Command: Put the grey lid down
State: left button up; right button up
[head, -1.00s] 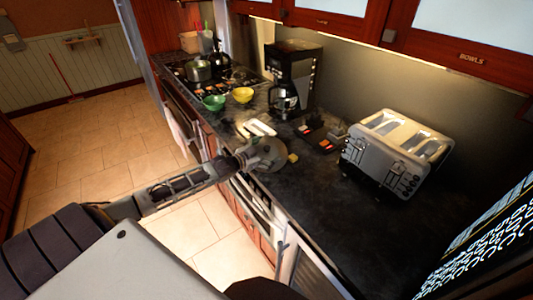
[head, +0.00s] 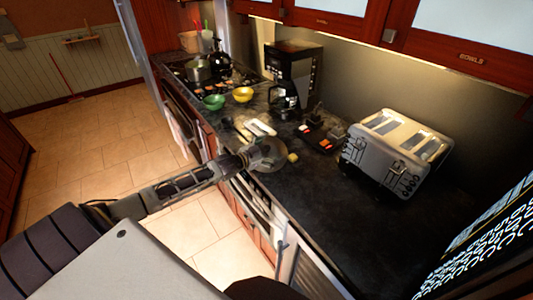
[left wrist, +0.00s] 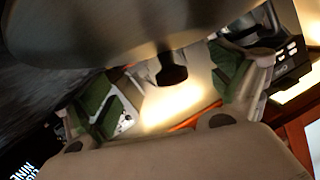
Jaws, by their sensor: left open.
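The grey lid (head: 268,153) is a round disc at the front edge of the dark counter, just beyond my left gripper (head: 246,156). In the left wrist view the lid (left wrist: 120,28) fills the top, and its dark knob (left wrist: 172,72) sticks out between the green-padded fingers of my left gripper (left wrist: 172,90). The fingers are spread, with a gap on both sides of the knob. I cannot tell whether the lid's whole rim rests on the counter. My right gripper is not in view.
A yellow piece (head: 292,157) lies right beside the lid. A white item (head: 260,128), a black tray (head: 318,137) and a coffee maker (head: 292,75) are behind it. A toaster (head: 396,152) stands to the right. Green (head: 213,101) and yellow (head: 243,94) bowls stand farther back. The counter before the toaster is clear.

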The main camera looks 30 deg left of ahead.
pick_arm(q)
jog(key=shift+s, duration=0.1)
jog(key=c, duration=1.5)
jog(key=shift+f, duration=0.15)
grip_shut()
jog(key=shift+s, duration=0.1)
jog(key=shift+f, duration=0.15)
jog(key=r, duration=1)
jog(key=shift+w+r+b, duration=0.2)
jog(key=shift+r+b, duration=0.15)
